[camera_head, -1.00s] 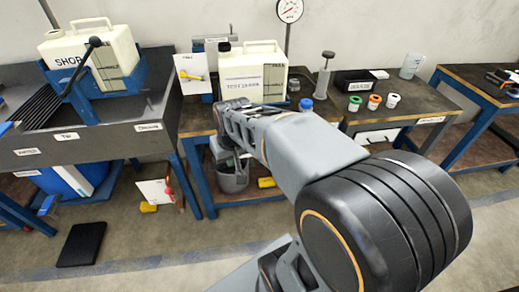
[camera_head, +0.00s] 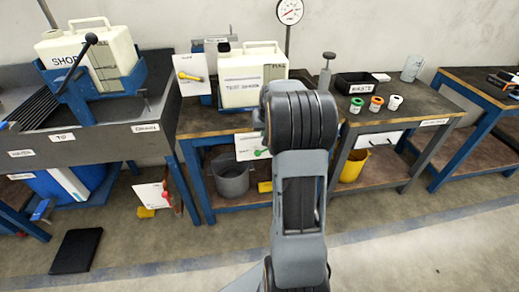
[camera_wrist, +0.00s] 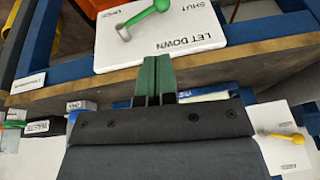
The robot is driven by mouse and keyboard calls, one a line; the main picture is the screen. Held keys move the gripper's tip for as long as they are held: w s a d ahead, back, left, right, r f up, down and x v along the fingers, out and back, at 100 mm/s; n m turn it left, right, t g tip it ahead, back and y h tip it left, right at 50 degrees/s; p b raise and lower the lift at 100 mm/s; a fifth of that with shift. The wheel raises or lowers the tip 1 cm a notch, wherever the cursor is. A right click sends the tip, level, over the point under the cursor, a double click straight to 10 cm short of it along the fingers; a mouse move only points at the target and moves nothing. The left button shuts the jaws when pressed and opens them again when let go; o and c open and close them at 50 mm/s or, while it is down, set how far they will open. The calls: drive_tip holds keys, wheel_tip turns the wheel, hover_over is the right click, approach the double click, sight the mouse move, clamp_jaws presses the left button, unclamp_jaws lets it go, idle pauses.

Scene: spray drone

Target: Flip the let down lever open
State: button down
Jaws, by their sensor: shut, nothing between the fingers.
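The let down lever has a green handle (camera_wrist: 150,18) on a grey pivot, mounted on a white plate (camera_wrist: 185,50) marked LET DOWN and SHUT, upside down in the wrist view. An OPEN mark appears small near the pivot. In the head view the plate (camera_head: 246,147) hangs on the front of the middle bench, its green handle (camera_head: 261,153) beside my arm. My gripper (camera_wrist: 155,60) has green fingers, shut and empty, just short of the plate's lettered edge in the wrist view and apart from the handle. The head view hides my gripper behind my arm.
A white drone tank (camera_head: 253,80) stands on the middle bench. A plate with a yellow lever (camera_head: 190,74) is left of it. A black WASTE tray (camera_head: 359,83) and several small coloured-lid pots are at right. A grey bucket (camera_head: 231,178) sits under the bench.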

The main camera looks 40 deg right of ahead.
sight(258, 152)
drive_tip(key=b+x, duration=0.1)
drive_tip(key=x, duration=1.3)
drive_tip(key=shift+s+b, duration=0.15)
drive_tip(key=shift+b, duration=0.15)
drive_tip(key=shift+a+f, duration=0.1)
drive_tip(key=shift+a, duration=0.05)
